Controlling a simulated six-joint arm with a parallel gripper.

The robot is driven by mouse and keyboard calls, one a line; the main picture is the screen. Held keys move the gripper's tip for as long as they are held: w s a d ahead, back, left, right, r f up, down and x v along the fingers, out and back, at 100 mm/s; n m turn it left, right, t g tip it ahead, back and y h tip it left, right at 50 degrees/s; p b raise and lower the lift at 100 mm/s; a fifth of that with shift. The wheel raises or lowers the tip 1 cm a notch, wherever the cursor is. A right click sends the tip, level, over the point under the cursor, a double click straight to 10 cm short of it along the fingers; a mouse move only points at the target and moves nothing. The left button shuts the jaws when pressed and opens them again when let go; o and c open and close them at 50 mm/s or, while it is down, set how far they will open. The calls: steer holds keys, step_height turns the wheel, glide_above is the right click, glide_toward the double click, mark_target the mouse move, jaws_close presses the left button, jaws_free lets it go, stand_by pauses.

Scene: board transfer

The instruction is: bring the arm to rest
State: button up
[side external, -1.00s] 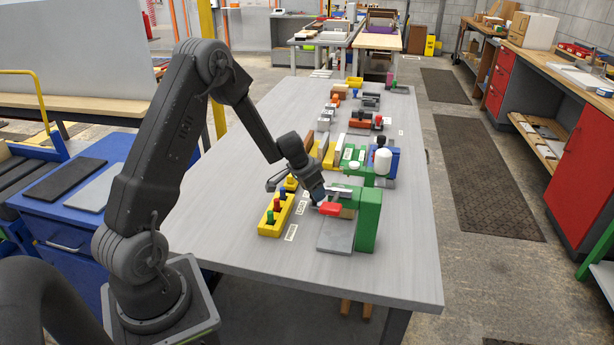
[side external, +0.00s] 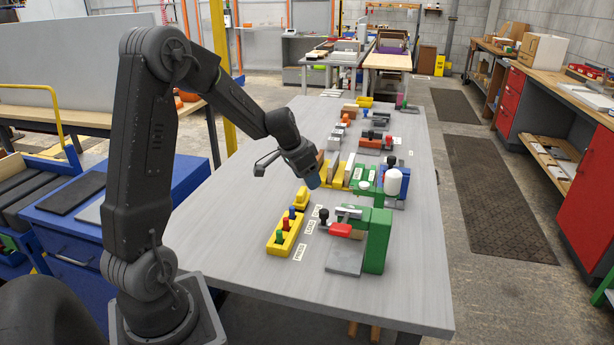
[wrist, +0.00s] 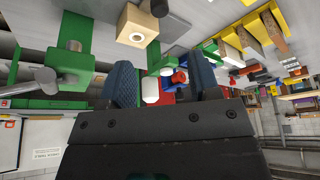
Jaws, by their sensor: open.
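A yellow block (side external: 277,247) with coloured pegs stands left of the green fixture. The table's left part is bare.

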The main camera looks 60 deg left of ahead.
steer(key=s+d+r, duration=0.6)
steer(key=d, duration=0.4)
steer(key=s+d+r, duration=0.6)
steer(key=d, duration=0.4)
steer(key=s+d+t, duration=0.1)
steer(key=s+d, duration=0.2)
steer(key=s, duration=0.5)
steer(key=shift+s+d, duration=0.2)
steer(key=shift+d, duration=0.1)
